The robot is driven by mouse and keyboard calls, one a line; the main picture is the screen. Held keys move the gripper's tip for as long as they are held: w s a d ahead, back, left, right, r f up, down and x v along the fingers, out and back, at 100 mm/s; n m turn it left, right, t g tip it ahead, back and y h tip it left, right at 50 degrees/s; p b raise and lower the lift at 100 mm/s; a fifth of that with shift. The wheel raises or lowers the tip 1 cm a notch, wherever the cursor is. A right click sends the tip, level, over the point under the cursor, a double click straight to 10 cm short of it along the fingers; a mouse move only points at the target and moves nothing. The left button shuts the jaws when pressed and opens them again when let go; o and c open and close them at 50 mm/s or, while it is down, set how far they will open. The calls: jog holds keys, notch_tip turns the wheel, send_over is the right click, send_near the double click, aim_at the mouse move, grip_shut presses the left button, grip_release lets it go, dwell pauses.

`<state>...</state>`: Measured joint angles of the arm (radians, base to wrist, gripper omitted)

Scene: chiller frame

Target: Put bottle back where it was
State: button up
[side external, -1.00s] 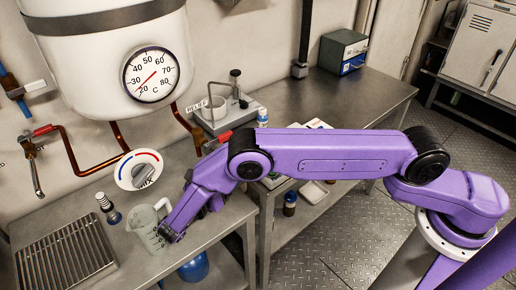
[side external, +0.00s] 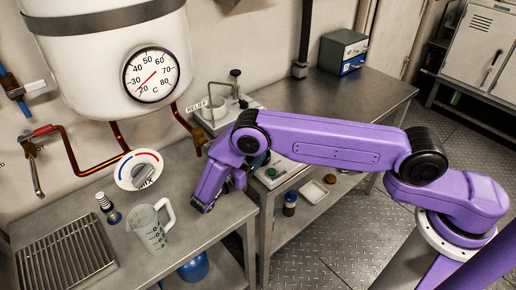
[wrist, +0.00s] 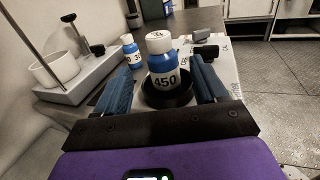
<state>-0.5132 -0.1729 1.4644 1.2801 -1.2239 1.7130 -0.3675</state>
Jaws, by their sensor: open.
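A blue bottle with a white cap and a "450" label (wrist: 164,76) stands upright in a round black dish (wrist: 168,98) in the wrist view. My gripper (wrist: 163,66) is open, with one blue finger to the left of this bottle and one to the right. I see gaps between the fingers and the bottle; how far the bottle lies between them is hard to tell. A second, smaller blue bottle (wrist: 130,52) stands farther back to the left. In the side view my arm hides the fingers and the 450 bottle.
A stand with a white cup (wrist: 55,70) is left of my fingers. The far bench top (side external: 350,92) has free room.

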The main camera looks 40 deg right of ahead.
jog(key=shift+x, duration=3.4)
jog(key=shift+s, duration=0.15)
jog(key=c, duration=1.2)
jog(key=shift+r, duration=0.15)
